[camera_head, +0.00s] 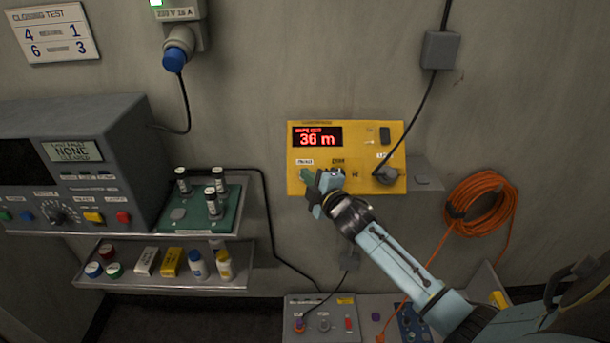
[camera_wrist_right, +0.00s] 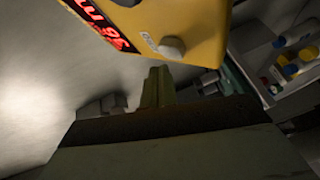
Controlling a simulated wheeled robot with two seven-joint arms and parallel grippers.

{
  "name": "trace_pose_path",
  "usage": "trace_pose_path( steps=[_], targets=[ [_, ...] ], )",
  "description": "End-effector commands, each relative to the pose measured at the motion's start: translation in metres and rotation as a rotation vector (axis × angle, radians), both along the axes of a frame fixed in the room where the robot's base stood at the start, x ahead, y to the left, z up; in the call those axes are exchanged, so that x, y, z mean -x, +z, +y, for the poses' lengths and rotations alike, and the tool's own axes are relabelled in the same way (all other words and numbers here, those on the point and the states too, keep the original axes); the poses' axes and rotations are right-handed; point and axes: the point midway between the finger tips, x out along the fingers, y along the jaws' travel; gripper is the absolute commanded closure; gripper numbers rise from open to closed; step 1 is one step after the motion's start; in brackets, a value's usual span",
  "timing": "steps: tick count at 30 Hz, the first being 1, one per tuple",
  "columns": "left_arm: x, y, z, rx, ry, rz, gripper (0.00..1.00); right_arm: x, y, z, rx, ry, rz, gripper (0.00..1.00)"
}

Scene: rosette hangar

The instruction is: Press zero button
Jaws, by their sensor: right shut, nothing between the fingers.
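The yellow box (camera_head: 347,138) is on the wall, with a red display (camera_head: 317,137) reading 36 m. Small labels and controls sit along its lower part; I cannot read which one says zero. In the right wrist view, the box (camera_wrist_right: 205,25) shows a pale grey button (camera_wrist_right: 172,47) beside a small label. My left gripper is out of view.
A grey console (camera_head: 125,130) and shelves with bottles (camera_head: 195,265) are at the left. An orange cable coil (camera_head: 480,207) hangs at the right. A control box (camera_head: 322,310) stands below. A black cable runs down to the yellow box's plug (camera_head: 386,175).

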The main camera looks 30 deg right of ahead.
Motion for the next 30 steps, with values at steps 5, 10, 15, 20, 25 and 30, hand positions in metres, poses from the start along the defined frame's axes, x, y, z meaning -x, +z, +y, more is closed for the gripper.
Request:
trace_pose_path(
  steps=[5, 10, 15, 20, 25, 30],
  targets=[
    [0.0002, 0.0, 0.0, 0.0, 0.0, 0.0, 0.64, 0.0, 0.0, 0.0, 0.0, 0.0, 0.0, 1.0],
    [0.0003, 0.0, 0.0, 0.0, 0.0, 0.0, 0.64, 0.0, 0.0, 0.0, 0.0, 0.0, 0.0, 1.0],
    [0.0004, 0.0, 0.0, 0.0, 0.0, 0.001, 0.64, -0.0001, 0.0, 0.0, 0.0, 0.0, 0.0, 1.0],
    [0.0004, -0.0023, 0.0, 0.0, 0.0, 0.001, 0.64, -0.0022, -0.0026, -0.0013, 0.001, 0.0, 0.0, 1.0],
    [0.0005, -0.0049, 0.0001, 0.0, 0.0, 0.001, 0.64, -0.0054, -0.0065, -0.0035, 0.0, 0.0, 0.001, 1.0],
    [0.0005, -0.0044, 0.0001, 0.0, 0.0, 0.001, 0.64, -0.0055, -0.0057, -0.0035, 0.0, 0.0, 0.0, 1.0]
  ],
)
